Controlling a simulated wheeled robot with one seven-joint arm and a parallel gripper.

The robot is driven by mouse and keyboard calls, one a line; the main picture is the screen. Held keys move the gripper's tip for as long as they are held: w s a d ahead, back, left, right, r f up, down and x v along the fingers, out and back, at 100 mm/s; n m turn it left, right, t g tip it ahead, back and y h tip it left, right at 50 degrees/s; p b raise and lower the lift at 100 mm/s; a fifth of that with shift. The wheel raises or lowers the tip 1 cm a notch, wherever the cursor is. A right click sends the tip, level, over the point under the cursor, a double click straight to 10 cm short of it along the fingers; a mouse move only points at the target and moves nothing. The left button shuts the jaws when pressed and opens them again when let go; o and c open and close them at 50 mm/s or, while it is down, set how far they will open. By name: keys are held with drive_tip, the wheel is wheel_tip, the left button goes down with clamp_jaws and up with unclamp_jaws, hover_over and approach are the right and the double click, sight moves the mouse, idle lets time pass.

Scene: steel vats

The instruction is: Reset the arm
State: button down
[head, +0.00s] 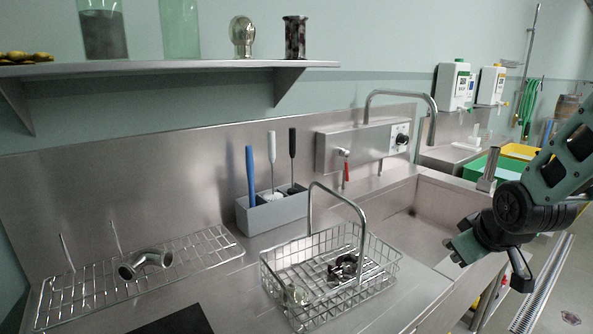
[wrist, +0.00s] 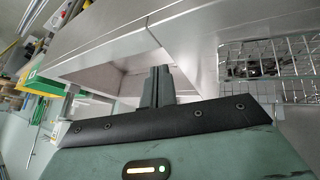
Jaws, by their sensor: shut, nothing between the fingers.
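My arm comes in from the right of the head view. My gripper (head: 457,257) hangs at its end, beside the front edge of the sink. In the wrist view my gripper (wrist: 157,72) shows its dark fingers together, with nothing between them. It points toward the steel counter and sink, and touches nothing that I can see.
A wire basket (head: 335,306) with a tall handle stands on the counter, left of my gripper. The sink basin (head: 408,226) lies behind my gripper. A grey brush holder (head: 271,210) and a wire rack (head: 88,297) are further left. Open floor lies at right.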

drive_tip(key=s+m+g, duration=0.4)
drive_tip(key=s, duration=0.9)
drive_tip(key=s+a+n+g, duration=0.1)
drive_tip(key=s+a+n, duration=0.2)
drive_tip(key=s+a, duration=0.3)
drive_tip(key=s+a+r+n+g+y, duration=0.1)
drive_tip(key=s+a+n+g, duration=0.1)
drive_tip(key=s+a+n, duration=0.2)
drive_tip(key=s+a, duration=0.3)
drive_tip(key=a, duration=0.5)
drive_tip(key=shift+r, duration=0.15)
drive_tip(key=shift+s+a, duration=0.1)
